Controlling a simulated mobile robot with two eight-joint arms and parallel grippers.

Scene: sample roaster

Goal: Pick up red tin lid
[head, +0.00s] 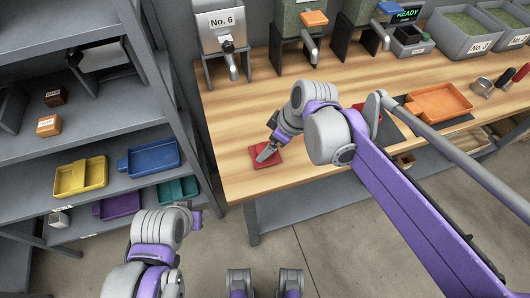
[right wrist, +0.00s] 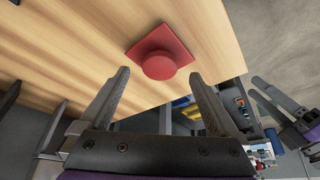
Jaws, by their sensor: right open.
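The red tin lid (head: 258,163) lies on the wooden bench near its front left corner. In the right wrist view the lid (right wrist: 172,43) is a flat red square with a thick round red knob facing me. My right gripper (head: 263,155) overlaps the lid in the head view and hides part of it. In the right wrist view the fingers of my right gripper (right wrist: 160,82) are spread wide, with nothing between them, and the lid lies beyond their tips. My left arm is low at the left, beside the shelf; its fingers cannot be made out clearly.
A grey shelf at left holds a yellow tray (head: 80,177), a blue tray (head: 153,158) and other trays. The roaster marked No. 6 (head: 222,45) stands at the bench's back. An orange tray (head: 440,103) is at right. Bare bench (head: 232,125) surrounds the lid.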

